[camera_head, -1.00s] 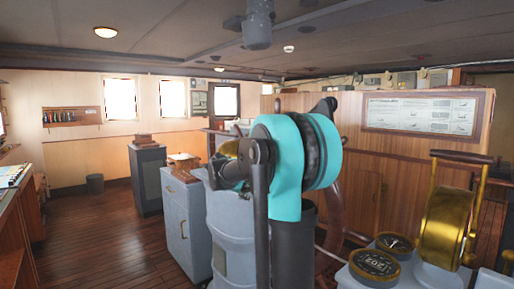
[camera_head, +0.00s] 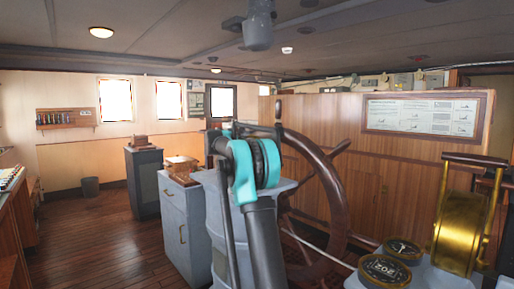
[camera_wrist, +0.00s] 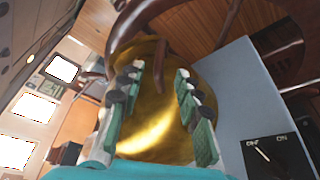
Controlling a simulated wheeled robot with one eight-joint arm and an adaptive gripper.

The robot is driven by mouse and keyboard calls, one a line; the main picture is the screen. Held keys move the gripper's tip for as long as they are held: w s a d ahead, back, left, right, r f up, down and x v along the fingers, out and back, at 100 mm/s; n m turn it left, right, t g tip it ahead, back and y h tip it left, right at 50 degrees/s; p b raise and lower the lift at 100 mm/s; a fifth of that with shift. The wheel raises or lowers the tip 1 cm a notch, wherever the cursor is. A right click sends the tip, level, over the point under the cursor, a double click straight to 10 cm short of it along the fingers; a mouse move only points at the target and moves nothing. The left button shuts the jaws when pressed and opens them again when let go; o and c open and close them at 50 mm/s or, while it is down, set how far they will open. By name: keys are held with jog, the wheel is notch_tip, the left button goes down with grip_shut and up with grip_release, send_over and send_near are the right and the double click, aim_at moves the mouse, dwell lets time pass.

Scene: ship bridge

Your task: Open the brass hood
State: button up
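The brass hood (camera_wrist: 150,135) is a shiny, rounded gold shape in the wrist view, filling the middle of the picture. My gripper (camera_wrist: 160,80) is open, its two green-padded fingers spread apart in front of the hood. Brass shows between and around the fingers; I cannot tell whether they touch it. In the head view my dark and teal arm hides the hood and the gripper's fingertips.
A wooden steering wheel (camera_head: 340,215) stands just right of my arm. A brass telegraph (camera_head: 460,228) and round dials (camera_head: 385,270) are at the right front. A grey cabinet (camera_head: 178,225) is left of my arm. The wooden floor (camera_head: 105,240) farther left is clear.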

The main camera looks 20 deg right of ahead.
jog(key=x, duration=1)
jog(key=shift+w+d+f, duration=0.1)
jog(key=shift+w+d, duration=0.05)
grip_shut()
